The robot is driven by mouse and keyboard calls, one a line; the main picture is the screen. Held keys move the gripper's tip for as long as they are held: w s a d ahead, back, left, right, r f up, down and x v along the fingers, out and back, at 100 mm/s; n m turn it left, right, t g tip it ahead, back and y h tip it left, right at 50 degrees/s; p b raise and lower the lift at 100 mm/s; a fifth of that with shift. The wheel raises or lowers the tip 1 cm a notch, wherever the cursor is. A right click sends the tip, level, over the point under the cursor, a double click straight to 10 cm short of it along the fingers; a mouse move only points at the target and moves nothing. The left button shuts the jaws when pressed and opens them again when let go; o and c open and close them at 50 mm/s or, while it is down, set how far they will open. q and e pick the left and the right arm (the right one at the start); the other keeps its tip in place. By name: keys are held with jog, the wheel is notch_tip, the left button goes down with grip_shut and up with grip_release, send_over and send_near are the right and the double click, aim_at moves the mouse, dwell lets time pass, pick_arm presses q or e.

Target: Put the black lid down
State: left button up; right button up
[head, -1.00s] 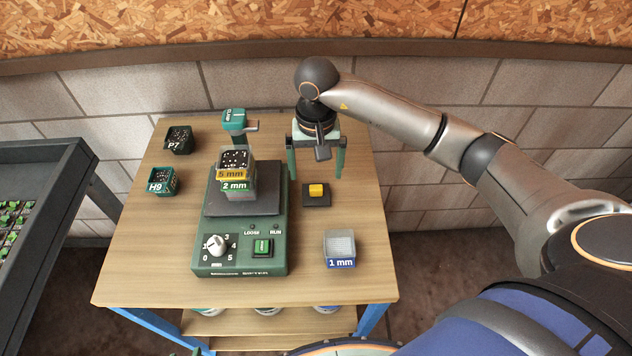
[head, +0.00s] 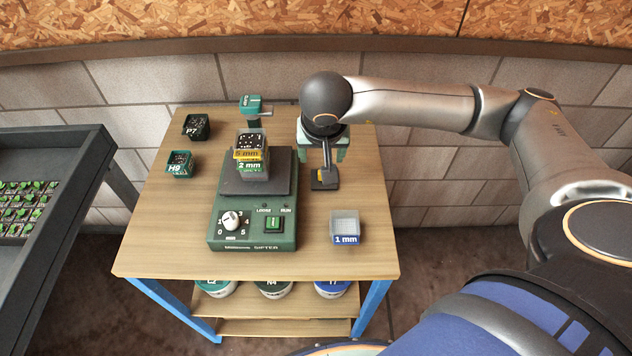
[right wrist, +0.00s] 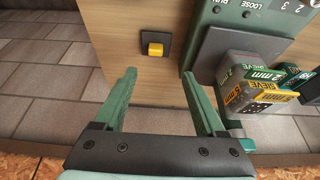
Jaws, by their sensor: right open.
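The black lid (head: 326,185) is a small dark square with a yellow knob. It lies flat on the wooden table, right of the sifter; in the head view my right gripper (head: 323,158) partly covers it. In the right wrist view the lid (right wrist: 154,52) shows whole, with its yellow knob (right wrist: 155,49) up. My right gripper (right wrist: 158,75) is open and empty, and its two green fingers point toward the lid's side of the table without touching it. My left gripper is not in view.
The green sifter (head: 253,233) carries stacked 5 mm and 2 mm sieves (head: 252,158). A 1 mm sieve (head: 346,228) stands at front right. Boxes P7 (head: 196,127) and H9 (head: 179,164) stand at left. The table's right edge is close to the lid.

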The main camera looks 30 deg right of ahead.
jog(key=x, duration=0.6)
jog(key=shift+d, duration=0.15)
jog(key=shift+d+p+x, duration=0.2)
jog(key=shift+p+x, duration=0.1)
jog(key=shift+x, duration=1.2)
jog(key=shift+d+p+x, duration=0.25)
jog(key=shift+p+x, duration=0.05)
jog(key=shift+x, duration=1.2)
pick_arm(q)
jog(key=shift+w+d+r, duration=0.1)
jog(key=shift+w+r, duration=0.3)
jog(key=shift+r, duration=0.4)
pick_arm(e)
jog(key=shift+r, duration=0.1)
jog(key=shift+c, duration=0.3)
grip_shut()
